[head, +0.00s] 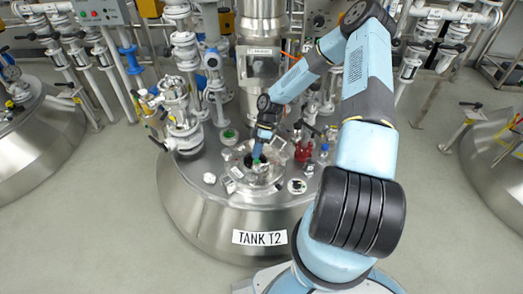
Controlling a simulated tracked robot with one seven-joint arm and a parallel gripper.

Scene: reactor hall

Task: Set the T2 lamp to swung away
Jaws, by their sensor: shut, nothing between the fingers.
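The tank T2 (205,210) stands in the middle of the head view, a broad steel vessel with a "TANK T2" label (259,238) on its front. My gripper (256,160) is small in this view, pointing down over a round steel fitting (270,181) on the tank top. It is shut and empty. I cannot tell whether it touches anything there. I cannot pick out the T2 lamp for certain among the small fittings around my gripper, so its position is not clear. My arm hides part of the tank's right side.
A steel valve stack (180,115) rises at the left of the tank top, and a red fitting (303,152) stands to the right of my gripper. A thick vertical column (262,95) is behind. Other tanks stand at far left (35,140) and far right (500,150), with clear floor between.

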